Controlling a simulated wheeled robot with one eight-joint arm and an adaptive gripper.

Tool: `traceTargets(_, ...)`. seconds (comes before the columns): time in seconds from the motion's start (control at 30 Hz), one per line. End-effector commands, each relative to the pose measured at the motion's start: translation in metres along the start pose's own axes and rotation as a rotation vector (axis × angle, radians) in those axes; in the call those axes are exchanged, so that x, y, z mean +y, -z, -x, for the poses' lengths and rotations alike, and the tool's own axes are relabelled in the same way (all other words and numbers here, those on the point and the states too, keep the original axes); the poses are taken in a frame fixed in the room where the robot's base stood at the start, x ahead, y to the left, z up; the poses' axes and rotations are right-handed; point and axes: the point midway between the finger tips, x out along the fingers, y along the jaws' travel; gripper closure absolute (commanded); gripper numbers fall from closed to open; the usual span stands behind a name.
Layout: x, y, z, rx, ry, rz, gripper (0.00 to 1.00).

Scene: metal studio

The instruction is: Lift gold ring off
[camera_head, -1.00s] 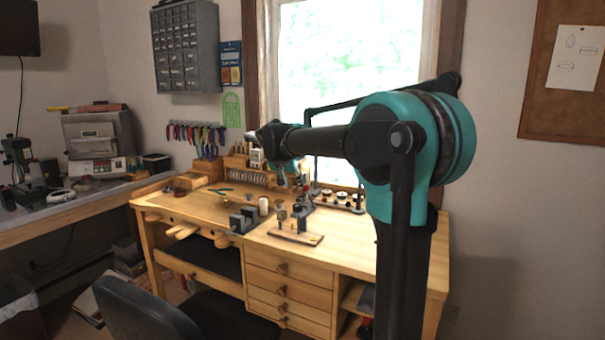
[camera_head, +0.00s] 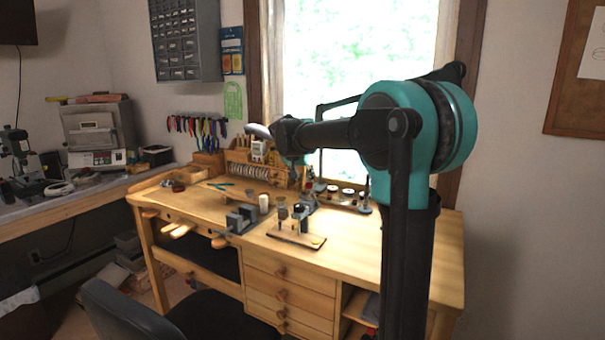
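I cannot make out a gold ring in the head view. A wooden workbench (camera_head: 405,240) stands ahead of me under the window. A dark grey metal block fixture (camera_head: 240,218) stands just left of the board. My dark and teal arm (camera_head: 340,135) reaches across in front of the window, above the back of the bench.
A white cylinder (camera_head: 264,203) and blue-handled pliers (camera_head: 220,185) are on the bench. A tray with round pots (camera_head: 347,196) sits at its back. A dark chair (camera_head: 125,312) stands before the bench. The bench top's right side is clear.

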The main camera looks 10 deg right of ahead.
Motion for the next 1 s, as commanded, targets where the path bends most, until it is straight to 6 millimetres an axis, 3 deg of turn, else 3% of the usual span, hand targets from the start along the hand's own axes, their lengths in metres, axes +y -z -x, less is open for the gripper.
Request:
traceTargets(0.6,0.000,0.000,-0.052,-0.001,0.000,-0.001,0.63)
traceTargets(1.0,0.000,0.000,-0.060,-0.001,0.000,-0.001,0.63)
